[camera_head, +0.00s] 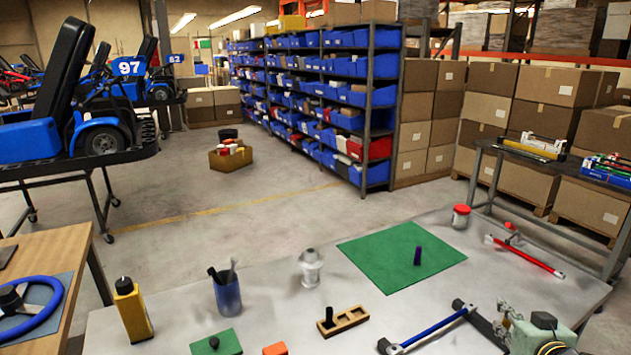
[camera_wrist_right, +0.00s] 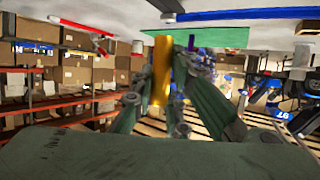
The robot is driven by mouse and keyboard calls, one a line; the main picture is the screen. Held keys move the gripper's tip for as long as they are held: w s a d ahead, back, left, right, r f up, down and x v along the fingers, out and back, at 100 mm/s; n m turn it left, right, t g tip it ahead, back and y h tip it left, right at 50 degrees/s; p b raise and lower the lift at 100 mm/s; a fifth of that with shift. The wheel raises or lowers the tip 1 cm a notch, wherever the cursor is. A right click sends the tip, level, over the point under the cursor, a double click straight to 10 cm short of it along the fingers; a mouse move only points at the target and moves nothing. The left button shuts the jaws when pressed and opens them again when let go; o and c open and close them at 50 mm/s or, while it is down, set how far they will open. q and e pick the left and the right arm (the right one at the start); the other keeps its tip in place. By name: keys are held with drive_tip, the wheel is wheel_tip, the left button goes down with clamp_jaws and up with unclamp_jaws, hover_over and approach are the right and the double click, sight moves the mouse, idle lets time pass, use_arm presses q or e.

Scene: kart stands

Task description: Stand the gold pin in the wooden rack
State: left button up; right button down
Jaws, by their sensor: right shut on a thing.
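The wooden rack (camera_head: 352,318) lies on the grey table at the front middle in the head view. A dark pin (camera_head: 328,315) stands at its left end. My right gripper (camera_head: 506,318) is at the lower right of the head view, to the right of the rack and apart from it. In the right wrist view the gold pin (camera_wrist_right: 161,72) is between the fingers of my right gripper (camera_wrist_right: 165,88), which is shut on it. I cannot make out the gold pin clearly in the head view. My left gripper is not in view.
A blue-handled bar (camera_head: 435,331) lies between rack and gripper. A purple pin (camera_head: 417,256) stands on the green mat (camera_head: 375,262). A blue cup (camera_head: 228,295), yellow bottle (camera_head: 132,312), clear jar (camera_head: 310,270), red-lidded jar (camera_head: 461,217) and red bar (camera_head: 525,256) are around.

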drive_tip(key=s+a+r+n+g+y, duration=0.2)
drive_tip(key=s+a+n+y, duration=0.2)
drive_tip(key=a, duration=0.5)
drive_tip(key=s+a+r+n+g+y, duration=0.1)
drive_tip(key=s+a+r+n+y, duration=0.1)
drive_tip(key=s+a+n+y, duration=0.3)
drive_tip(key=s+a+r+n+g+y, duration=0.2)
drive_tip(key=s+a+n+y, duration=0.2)
drive_tip(key=a, duration=0.9)
drive_tip(key=shift+s+a+g+y, duration=0.3)
drive_tip(key=shift+s+a, duration=0.1)
drive_tip(key=shift+s, duration=0.5)
